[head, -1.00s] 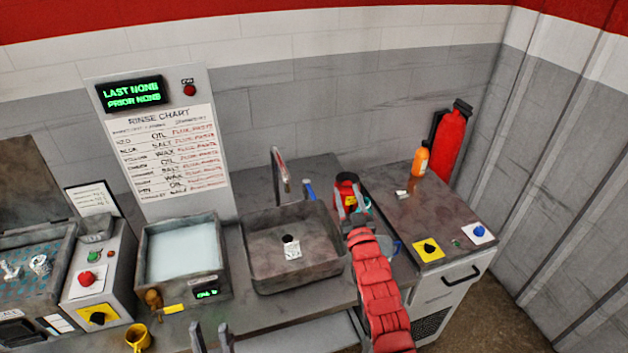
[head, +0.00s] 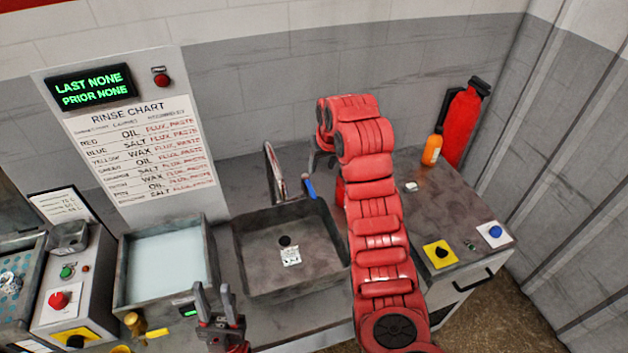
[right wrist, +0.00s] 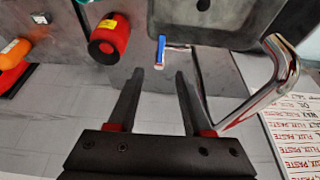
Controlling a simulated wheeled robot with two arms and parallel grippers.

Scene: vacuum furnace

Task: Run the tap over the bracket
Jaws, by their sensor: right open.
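The tap (head: 274,172) is a chrome curved spout behind the dark sink (head: 240,255), with a blue lever (head: 308,188) at its right. In the right wrist view the lever (right wrist: 161,50) lies just beyond and between my right fingertips; the spout (right wrist: 262,95) is to their right. My right gripper (right wrist: 159,72) is open and empty; in the head view my red arm partly hides it. My left gripper (head: 213,290) is open and empty in front of the sink. A small pale piece with dark marks (head: 291,256) lies in the sink beside the drain; I cannot tell whether it is the bracket.
A liquid-filled tank (head: 165,262) stands left of the sink. A red container with a yellow label (right wrist: 108,38) stands near my right gripper. An orange bottle (head: 431,150) and a red extinguisher (head: 460,125) stand at the back right. The right counter is mostly clear.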

